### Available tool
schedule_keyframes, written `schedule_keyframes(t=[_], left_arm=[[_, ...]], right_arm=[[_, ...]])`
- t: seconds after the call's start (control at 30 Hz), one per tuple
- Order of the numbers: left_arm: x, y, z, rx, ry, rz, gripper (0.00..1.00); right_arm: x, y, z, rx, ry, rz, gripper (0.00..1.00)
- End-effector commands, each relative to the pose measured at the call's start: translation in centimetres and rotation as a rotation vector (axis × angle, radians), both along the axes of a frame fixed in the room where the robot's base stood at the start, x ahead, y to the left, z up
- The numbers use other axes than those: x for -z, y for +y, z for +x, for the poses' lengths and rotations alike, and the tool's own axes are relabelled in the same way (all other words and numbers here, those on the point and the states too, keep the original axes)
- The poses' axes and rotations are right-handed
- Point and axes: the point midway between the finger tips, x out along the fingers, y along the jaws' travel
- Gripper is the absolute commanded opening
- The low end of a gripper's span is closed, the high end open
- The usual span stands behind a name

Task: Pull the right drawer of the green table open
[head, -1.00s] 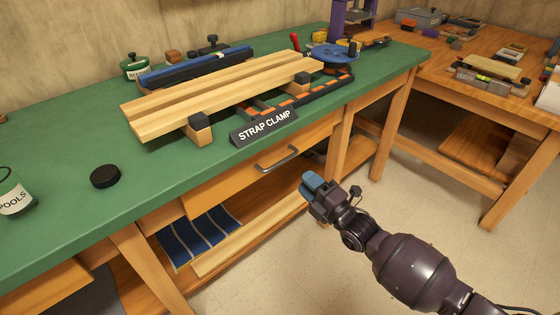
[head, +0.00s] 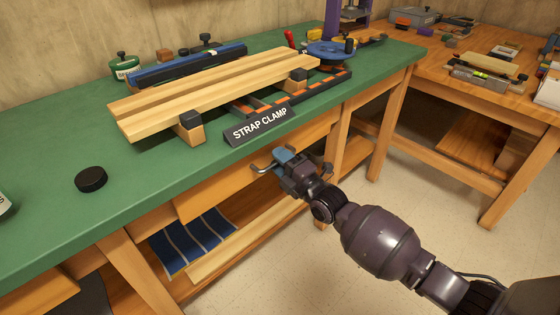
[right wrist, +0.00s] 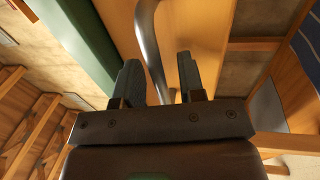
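The right drawer (head: 212,191) of the green table (head: 140,215) has a plain wooden front and looks shut under the tabletop. Its grey bar handle (head: 260,168) is partly hidden behind my right gripper (head: 281,158). In the right wrist view, the handle (right wrist: 148,35) runs down between the two fingers of my right gripper (right wrist: 160,80). The fingers are apart, one on each side of the bar, with gaps visible. The drawer front (right wrist: 192,35) lies just beyond the fingertips. My left gripper is not in view.
On the tabletop stand a "STRAP CLAMP" sign (head: 259,125), wooden boards (head: 215,92) on blocks and a black puck (head: 91,179). A lower shelf holds a blue striped item (head: 190,243). The floor (head: 400,205) before the drawer is clear apart from my arm.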

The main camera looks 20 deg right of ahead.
Motion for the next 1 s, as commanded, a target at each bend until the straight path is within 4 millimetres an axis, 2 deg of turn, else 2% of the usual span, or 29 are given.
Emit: schedule_keyframes(t=[0.07, 0.1, 0.3, 0.33, 0.73, 0.87, 1.0], left_arm=[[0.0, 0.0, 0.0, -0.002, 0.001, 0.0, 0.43], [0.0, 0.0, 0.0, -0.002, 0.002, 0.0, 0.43], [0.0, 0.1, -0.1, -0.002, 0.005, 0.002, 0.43], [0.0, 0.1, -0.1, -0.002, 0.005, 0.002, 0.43], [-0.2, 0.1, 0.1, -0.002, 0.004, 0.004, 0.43], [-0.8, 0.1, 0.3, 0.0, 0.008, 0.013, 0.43], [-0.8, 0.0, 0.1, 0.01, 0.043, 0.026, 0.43]], right_arm=[[0.0, 0.0, 0.0, 0.0, 0.0, 0.0, 0.36], [0.0, 0.0, 0.0, 0.0, -0.001, -0.001, 0.33], [0.0, 0.0, 0.0, 0.0, -0.001, -0.001, 0.03], [0.0, 0.0, 0.0, 0.0, -0.001, -0.001, 0.0], [-0.2, -0.2, -0.4, 0.0, -0.003, -0.001, 0.0], [-0.5, -0.6, -1.6, 0.001, -0.006, -0.001, 0.0], [-0.8, -1.4, -3.9, 0.001, -0.007, -0.003, 0.0]])
